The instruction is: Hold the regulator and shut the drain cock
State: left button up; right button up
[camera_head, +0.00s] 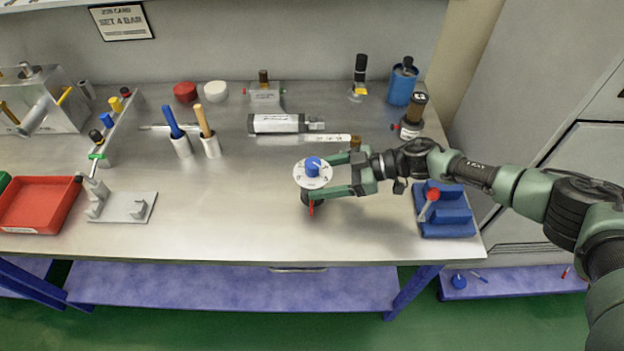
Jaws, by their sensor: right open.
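The item I take as the regulator has a white round dial (299,176) with a blue knob (313,164) on top and a dark body beneath. It stands at the middle front of the steel bench. A small red piece (312,208) shows below the dial; I cannot tell for sure whether it is the drain cock. My right gripper (327,176) reaches in from the right. It is open, with its green fingers beside the dial, one on the far side and one on the near side. The dial hides part of the fingertips, so contact is unclear. My left gripper is not in view.
A blue block (447,222) with a red-ended lever stands right, near my forearm. A white-labelled cylinder (275,123) and a small fitting (264,94) lie behind. Left are a grey bracket plate (124,208) and a red tray (40,200).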

jog(key=c, duration=1.3)
